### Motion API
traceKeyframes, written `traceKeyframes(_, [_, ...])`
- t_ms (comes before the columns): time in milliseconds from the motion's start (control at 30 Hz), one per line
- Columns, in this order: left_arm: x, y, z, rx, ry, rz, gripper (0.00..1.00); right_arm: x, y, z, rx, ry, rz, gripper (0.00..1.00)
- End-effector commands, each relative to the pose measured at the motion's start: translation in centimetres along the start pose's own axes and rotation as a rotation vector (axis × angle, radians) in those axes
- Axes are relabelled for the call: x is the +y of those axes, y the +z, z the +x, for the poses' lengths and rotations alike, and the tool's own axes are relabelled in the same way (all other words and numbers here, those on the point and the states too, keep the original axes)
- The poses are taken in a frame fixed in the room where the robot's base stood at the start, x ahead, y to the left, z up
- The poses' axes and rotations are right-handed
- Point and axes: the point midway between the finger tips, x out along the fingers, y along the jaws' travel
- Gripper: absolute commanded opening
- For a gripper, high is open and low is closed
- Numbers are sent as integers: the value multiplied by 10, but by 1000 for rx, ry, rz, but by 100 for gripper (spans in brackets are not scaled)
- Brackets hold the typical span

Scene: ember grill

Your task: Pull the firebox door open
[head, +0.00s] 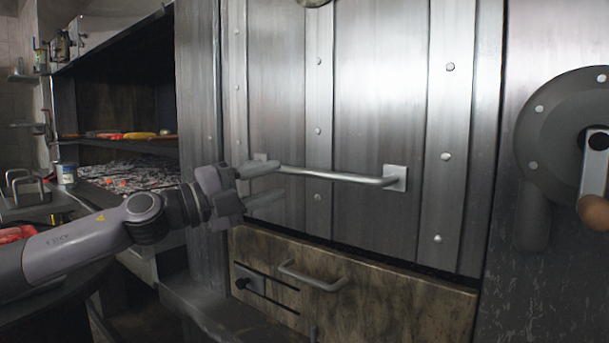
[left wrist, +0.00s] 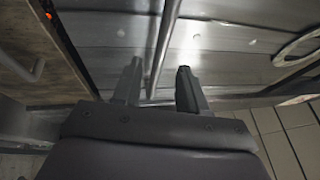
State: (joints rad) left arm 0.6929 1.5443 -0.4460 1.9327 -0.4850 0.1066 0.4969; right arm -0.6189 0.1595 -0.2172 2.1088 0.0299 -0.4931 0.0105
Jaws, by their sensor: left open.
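The firebox door (head: 375,100) is a tall riveted grey metal panel, and it looks shut. A horizontal metal bar handle (head: 335,176) is fixed across its lower part. My left gripper (head: 264,184) is open at the left end of this handle, with one finger above the other. In the left wrist view the bar (left wrist: 164,40) runs into the space between the two fingers (left wrist: 158,85), with gaps visible on both sides. I cannot tell how far along the fingers the bar sits. My right gripper is not in view.
Below the door is a brown drawer (head: 400,302) with its own small handle (head: 312,278). A dark wheel (head: 555,115) with a crank grip stands at the right. An ember bed (head: 125,176) and shelves (head: 115,140) are at the left, beyond a metal post (head: 200,90).

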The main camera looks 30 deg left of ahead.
Motion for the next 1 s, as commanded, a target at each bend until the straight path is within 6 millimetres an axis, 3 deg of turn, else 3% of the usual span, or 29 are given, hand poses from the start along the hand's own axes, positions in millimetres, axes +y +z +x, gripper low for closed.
traceKeyframes(133, [-7,1,12,-1,-2,-4,42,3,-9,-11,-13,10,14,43])
traceKeyframes(367, [-7,0,33,0,-4,-4,42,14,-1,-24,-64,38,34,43])
traceKeyframes(600, [-5,0,56,1,-3,-4,42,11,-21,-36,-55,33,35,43])
traceKeyframes(1000, [0,-1,67,1,0,-1,42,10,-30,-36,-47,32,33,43])
